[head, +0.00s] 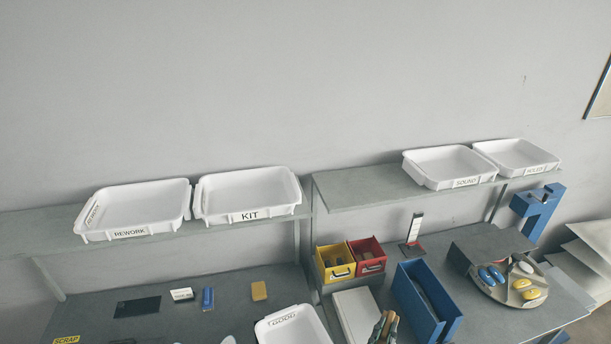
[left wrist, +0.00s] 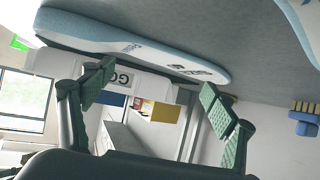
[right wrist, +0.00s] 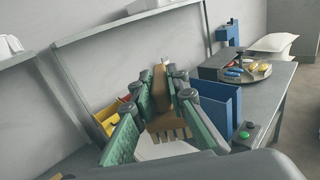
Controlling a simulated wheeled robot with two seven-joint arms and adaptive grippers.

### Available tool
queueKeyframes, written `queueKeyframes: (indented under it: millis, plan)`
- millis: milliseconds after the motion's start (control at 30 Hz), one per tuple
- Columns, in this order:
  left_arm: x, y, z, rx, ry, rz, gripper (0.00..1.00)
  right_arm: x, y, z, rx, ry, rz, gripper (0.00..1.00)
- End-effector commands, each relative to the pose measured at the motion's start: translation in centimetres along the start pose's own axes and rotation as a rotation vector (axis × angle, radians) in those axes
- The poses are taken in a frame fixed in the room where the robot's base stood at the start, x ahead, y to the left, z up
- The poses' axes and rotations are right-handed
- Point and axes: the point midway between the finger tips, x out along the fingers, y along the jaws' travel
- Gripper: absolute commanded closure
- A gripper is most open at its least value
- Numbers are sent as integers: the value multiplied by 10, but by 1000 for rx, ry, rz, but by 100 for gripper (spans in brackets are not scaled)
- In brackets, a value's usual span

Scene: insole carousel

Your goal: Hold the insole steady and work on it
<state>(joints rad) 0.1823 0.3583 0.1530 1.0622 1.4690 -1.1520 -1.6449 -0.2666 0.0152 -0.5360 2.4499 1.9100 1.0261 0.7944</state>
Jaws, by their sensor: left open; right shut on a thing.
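In the left wrist view a long, pale blue-white insole (left wrist: 130,47) with dark print lies on the grey table, just beyond my left gripper (left wrist: 158,97). That gripper is open, its green-padded fingers apart with nothing between them. Part of a second pale insole (left wrist: 304,22) shows at the upper right. My right gripper (right wrist: 163,95) is shut on a brown tool (right wrist: 160,88) with a bristle-like comb end. In the head view the right gripper (head: 384,326) is at the bottom edge. The left gripper is out of the head view.
A white GOOD tray (head: 263,334) stands on the left table. Yellow (head: 335,278) and red bins (head: 378,268), a blue holder (head: 402,290) and a round carousel (head: 487,290) with coloured pieces stand on the right table. White trays line the shelves. A blue brush (left wrist: 304,122) shows in the left wrist view.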

Motion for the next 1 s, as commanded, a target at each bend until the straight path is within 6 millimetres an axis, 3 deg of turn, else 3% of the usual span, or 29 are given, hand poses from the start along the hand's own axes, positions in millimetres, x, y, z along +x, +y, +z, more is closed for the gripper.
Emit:
queueKeyframes:
  millis: [433, 1000]
  plan:
    - [7, 0, 0, 0, -1, 0, 22, 0, 0, 0, 0, -1, 0, 100]
    - [7, 0, 0, 0, -1, 0, 61, 0, 0, 0, 0, -1, 0, 100]
